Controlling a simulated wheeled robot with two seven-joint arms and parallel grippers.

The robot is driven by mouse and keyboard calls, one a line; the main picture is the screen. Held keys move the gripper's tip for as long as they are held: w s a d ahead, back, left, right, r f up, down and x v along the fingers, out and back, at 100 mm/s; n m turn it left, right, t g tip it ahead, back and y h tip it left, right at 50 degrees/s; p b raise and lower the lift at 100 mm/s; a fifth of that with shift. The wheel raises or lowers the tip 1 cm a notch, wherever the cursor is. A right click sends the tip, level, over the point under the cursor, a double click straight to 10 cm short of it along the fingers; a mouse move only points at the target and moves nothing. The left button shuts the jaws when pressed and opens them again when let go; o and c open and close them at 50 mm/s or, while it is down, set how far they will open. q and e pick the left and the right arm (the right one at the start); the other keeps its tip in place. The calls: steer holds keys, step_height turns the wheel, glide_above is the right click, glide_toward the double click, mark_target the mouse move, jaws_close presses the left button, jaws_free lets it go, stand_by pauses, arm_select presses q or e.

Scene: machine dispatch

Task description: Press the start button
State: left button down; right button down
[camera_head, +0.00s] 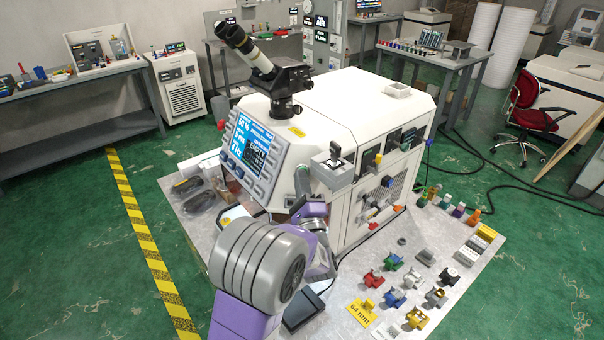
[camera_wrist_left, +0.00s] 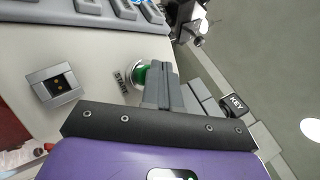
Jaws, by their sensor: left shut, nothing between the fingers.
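The green start button (camera_wrist_left: 139,76) has a silver ring and a START label (camera_wrist_left: 122,80) beside it, on the machine's pale panel in the left wrist view. My left gripper (camera_wrist_left: 160,72) is shut and empty; its grey fingers overlap the button's edge in that view. Whether they touch it I cannot tell. In the head view my left gripper (camera_head: 302,180) is at the front of the white machine (camera_head: 345,110), right of the blue screen (camera_head: 250,145). My right gripper is out of view.
A microscope (camera_head: 275,75) rises behind the screen. Several coloured parts lie on the table (camera_head: 335,325) at right.

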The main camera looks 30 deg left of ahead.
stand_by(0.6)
arm_select(q)
steer(key=shift+s+d+r+p, duration=0.2)
steer(key=shift+s+d+p, duration=0.05)
steer(key=shift+s+p, duration=0.35)
steer(key=s+p, duration=0.1)
steer(key=s+d+r, duration=0.1)
steer(key=s, duration=0.1)
steer(key=s+p, duration=0.1)
steer(key=shift+s+d+r+p, duration=0.2)
steer(key=shift+d+r+p, duration=0.1)
steer(key=shift+d+r, duration=0.1)
steer(key=shift+f, duration=0.15)
stand_by(0.5)
